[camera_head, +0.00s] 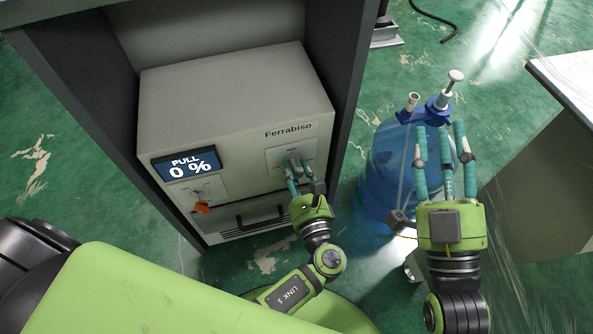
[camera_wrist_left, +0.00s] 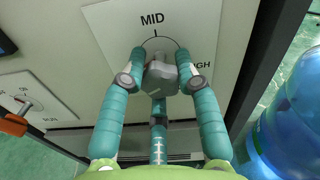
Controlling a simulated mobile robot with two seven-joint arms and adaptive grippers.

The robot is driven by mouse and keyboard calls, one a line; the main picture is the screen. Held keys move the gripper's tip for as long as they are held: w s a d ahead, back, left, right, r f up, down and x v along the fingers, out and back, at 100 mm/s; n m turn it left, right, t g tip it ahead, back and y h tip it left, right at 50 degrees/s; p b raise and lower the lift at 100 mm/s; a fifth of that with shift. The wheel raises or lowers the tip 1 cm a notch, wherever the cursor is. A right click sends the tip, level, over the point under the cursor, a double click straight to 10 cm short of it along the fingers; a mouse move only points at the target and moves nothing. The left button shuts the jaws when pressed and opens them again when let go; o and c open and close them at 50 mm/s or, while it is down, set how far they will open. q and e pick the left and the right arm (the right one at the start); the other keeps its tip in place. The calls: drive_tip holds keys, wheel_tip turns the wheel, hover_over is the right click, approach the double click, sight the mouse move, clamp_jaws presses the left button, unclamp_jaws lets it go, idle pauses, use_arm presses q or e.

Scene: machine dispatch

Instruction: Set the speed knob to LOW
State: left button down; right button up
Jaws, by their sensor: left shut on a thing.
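The speed knob (camera_head: 293,157) is a grey knob on a light plate on the front right of the Ferrabiso machine (camera_head: 235,100). In the left wrist view the knob (camera_wrist_left: 158,72) sits below the MID label, and "GH" of another label shows at right. I cannot tell where the knob points. My left gripper (camera_head: 294,178) is shut on the knob, with teal fingers on both sides of it. My right gripper (camera_head: 440,135) is open and empty, its fingers in front of the blue water bottle (camera_head: 385,165).
A screen (camera_head: 187,165) reads "PULL 0 %". An orange-handled switch (camera_head: 201,207) and a dark drawer handle (camera_head: 260,218) are below it. Dark cabinet walls flank the machine. A pump (camera_head: 440,103) tops the bottle, and a table (camera_head: 570,85) stands at right.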

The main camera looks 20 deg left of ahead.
use_arm(q)
drive_tip(key=shift+w+r+n, duration=0.1)
drive_tip(key=shift+n, duration=0.3)
drive_tip(key=c, duration=0.9)
unclamp_jaws()
drive_tip(key=shift+a, duration=0.1)
use_arm(e)
drive_tip(key=shift+s+a+r+y, duration=0.1)
drive_tip(key=shift+s+r+y, duration=0.2)
drive_tip(key=shift+r, duration=0.15)
use_arm(q)
drive_tip(key=v, duration=0.7)
drive_tip(key=shift+s+d, duration=0.2)
drive_tip(key=shift+s, duration=0.05)
